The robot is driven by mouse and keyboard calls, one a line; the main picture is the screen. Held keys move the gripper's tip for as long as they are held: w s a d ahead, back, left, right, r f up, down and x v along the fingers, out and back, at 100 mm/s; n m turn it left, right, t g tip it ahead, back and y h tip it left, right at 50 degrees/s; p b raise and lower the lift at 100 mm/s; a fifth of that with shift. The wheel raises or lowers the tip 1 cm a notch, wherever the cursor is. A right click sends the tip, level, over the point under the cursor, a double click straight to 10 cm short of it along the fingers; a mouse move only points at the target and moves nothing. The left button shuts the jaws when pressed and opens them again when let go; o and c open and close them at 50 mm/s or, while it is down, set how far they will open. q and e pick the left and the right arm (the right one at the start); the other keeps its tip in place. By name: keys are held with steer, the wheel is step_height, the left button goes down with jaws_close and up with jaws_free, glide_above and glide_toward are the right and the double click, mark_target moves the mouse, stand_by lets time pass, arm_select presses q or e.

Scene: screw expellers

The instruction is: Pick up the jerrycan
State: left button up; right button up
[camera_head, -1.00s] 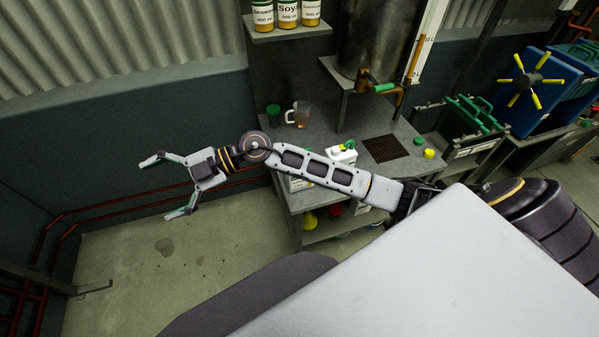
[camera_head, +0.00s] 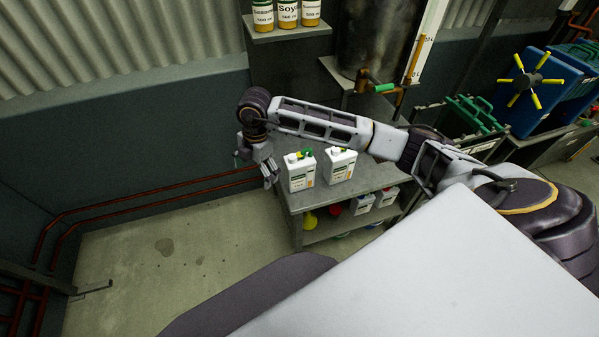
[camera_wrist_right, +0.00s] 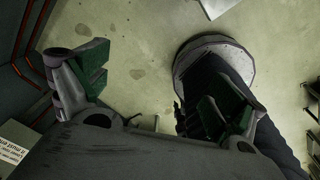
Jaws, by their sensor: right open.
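Two white jerrycans stand upright side by side on the grey workbench (camera_head: 292,198). My right gripper (camera_head: 257,171) is just left of the left jerrycan, pointing down past the bench's left edge. In the right wrist view my right gripper (camera_wrist_right: 155,95) has its green-padded fingers spread, with floor and part of my own body behind and nothing between them. My left gripper is not in view.
The lower shelf holds a yellow funnel (camera_head: 309,221) and more white containers (camera_head: 362,204). A metal tank (camera_head: 370,40) with a green-handled tap stands behind the bench. Bottles sit on a shelf (camera_head: 290,32) above. Red pipes run along the left wall; the floor at left is clear.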

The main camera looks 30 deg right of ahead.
mark_target(302, 153)
steer(key=d+r+m+h, duration=0.1)
steer(key=d+h, duration=0.1)
steer(key=d, duration=0.2)
steer(key=w+d+r+m+h, duration=0.1)
steer(key=d+r+h, duration=0.1)
steer(key=d, duration=0.3)
steer(key=w+d+r+m+h, duration=0.1)
steer(key=d+m+h, duration=0.1)
steer(key=d, duration=0.3)
steer(key=shift+r, duration=0.25)
steer(key=shift+f, duration=0.1)
steer(key=shift+d+f+b, duration=0.25)
steer(key=shift+f+b, duration=0.05)
steer(key=shift+f, duration=0.35)
steer(key=shift+b+x, duration=0.5)
steer(key=shift+x, duration=0.7)
steer(key=shift+b+x, duration=0.45)
steer(key=shift+x, duration=0.85)
steer(key=shift+d+f, duration=0.25)
steer(key=shift+f, duration=0.4)
steer(key=shift+d+f, duration=0.15)
steer(key=shift+f, duration=0.15)
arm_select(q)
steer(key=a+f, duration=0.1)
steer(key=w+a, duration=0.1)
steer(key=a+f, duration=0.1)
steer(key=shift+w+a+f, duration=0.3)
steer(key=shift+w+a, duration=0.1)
